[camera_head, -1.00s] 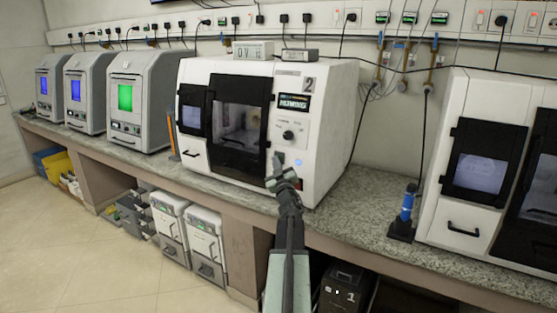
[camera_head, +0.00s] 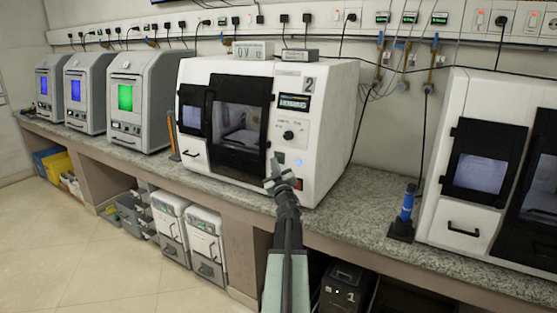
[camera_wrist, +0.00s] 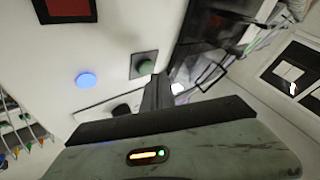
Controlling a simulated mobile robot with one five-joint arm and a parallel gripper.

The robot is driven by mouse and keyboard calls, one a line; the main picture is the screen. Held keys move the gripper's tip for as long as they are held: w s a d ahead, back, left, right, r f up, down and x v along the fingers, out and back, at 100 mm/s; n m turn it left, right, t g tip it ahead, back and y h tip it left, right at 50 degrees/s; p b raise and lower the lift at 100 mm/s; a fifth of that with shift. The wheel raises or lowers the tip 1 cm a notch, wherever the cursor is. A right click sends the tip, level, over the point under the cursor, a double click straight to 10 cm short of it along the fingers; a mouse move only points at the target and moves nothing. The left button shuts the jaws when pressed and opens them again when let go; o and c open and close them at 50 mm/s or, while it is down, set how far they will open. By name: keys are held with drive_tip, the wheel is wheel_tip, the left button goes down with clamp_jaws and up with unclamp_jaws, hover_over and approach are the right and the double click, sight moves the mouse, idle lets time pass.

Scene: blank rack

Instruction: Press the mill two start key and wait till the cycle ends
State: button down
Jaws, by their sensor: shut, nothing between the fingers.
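Mill two (camera_head: 328,140) is the white machine marked 2 on the bench, with a dark-framed window, a lit text display (camera_head: 293,102) and a black knob. In the wrist view, its panel shows a round green key (camera_wrist: 146,68) on a dark square plate, a lit blue round lamp (camera_wrist: 86,80) and a red square (camera_wrist: 68,7). My gripper (camera_head: 275,172) is shut and empty in front of the lower panel, just below the green key. It also shows in the wrist view (camera_wrist: 158,84), its tip by the key's lower edge; I cannot tell whether they touch.
Another white machine (camera_head: 470,218) stands at the right, beside a blue cylinder on a dark stand (camera_head: 407,204). Several grey machines with lit windows (camera_head: 127,97) stand at the left. Bare granite counter (camera_head: 365,200) lies right of mill two.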

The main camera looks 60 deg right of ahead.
drive_tip(key=a, duration=0.5)
drive_tip(key=shift+r, duration=0.1)
idle(0.7)
